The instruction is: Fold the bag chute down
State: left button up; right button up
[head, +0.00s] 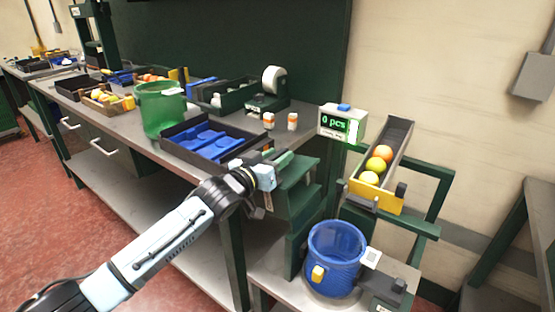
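A sloped grey trough (397,142) on a green frame stands at the right, with a yellow plate (376,196) across its lower front end. Several yellow and orange fruits (379,164) lie in it. A blue bucket-like bag holder (336,262) stands open below the trough, with a yellow tab on its front. A dark green bracket (297,185) juts from the bench end, left of the trough. My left gripper (270,160) is at this bracket's left side, well apart from the trough; its fingers are partly hidden, and contact is unclear. My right gripper is out of view.
A counter display (342,123) reads "0 pcs". A black tray with blue inserts (217,139), a green bin (160,108) and two small orange-and-white bottles (292,121) stand on the bench. A dark box (389,289) sits right of the blue holder.

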pick_arm(q)
jog(key=shift+w+d, duration=0.2)
jog(key=shift+w, duration=0.05)
grip_shut()
dwell(0.4)
